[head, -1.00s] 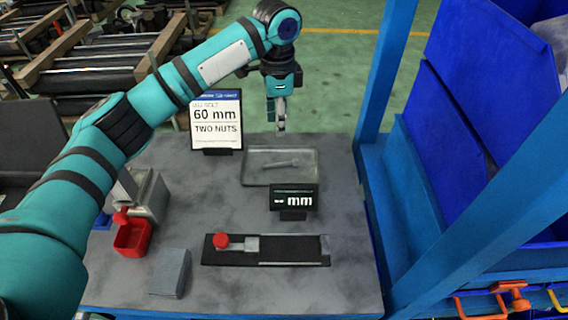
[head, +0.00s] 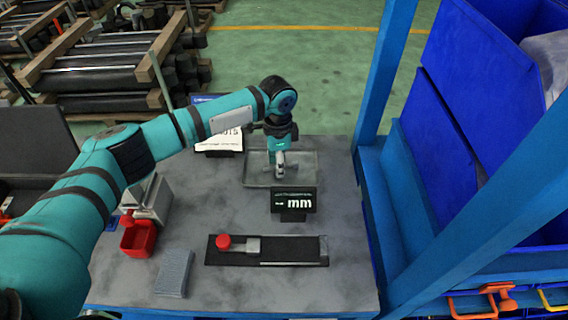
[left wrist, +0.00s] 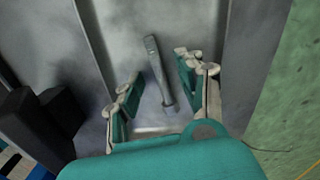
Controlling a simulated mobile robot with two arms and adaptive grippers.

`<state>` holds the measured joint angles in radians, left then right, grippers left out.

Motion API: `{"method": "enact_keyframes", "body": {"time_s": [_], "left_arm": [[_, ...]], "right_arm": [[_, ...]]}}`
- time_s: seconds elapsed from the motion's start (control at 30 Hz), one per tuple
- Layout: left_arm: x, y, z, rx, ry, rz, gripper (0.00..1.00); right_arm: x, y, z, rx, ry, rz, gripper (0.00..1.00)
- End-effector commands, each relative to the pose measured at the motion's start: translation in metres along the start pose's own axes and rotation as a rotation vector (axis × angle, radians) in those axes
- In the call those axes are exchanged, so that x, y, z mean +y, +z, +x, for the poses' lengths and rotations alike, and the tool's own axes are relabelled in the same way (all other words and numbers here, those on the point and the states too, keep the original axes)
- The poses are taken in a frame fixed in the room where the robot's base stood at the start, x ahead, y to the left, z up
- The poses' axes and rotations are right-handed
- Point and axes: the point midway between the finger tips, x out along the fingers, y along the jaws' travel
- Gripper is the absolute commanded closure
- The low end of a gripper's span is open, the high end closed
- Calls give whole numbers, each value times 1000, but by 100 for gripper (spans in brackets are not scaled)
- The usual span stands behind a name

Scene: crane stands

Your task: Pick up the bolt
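The bolt (left wrist: 158,72) lies on the floor of a shallow grey metal tray (left wrist: 100,45) in the left wrist view. It is a grey shank, and its near end lies between my fingers. My left gripper (left wrist: 157,78) is open, with one finger on each side of the bolt and a gap on both sides. In the head view my left gripper (head: 280,172) points down over the tray (head: 308,165) and hides most of the bolt. Whether the fingers touch the tray floor I cannot tell. My right gripper is not in view.
A display reading "mm" (head: 293,201) stands just in front of the tray. A black measuring fixture with a red knob (head: 224,242) lies nearer. A red bin (head: 138,238), a grey block (head: 174,272) and a sign (head: 222,140) stand left. A blue post (head: 384,75) rises at right.

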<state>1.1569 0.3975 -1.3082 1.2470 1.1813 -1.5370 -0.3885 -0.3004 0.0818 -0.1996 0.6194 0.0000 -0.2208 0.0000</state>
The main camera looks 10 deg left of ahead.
Motion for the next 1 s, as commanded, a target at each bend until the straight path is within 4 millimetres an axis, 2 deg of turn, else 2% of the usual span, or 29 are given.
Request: {"method": "enact_keyframes", "body": {"time_s": [0.17,0.47,0.5,0.87,1.0], "left_arm": [[0,0,0,1,-1,0,62],[0,0,0,1,-1,0,98],[0,0,0,1,-1,0,100],[-1,0,-1,2,-2,0,100],[-2,-1,-13,5,-4,0,100]], "right_arm": [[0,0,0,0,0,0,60],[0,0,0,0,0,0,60],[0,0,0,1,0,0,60],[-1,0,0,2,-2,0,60],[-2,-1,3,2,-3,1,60]]}}
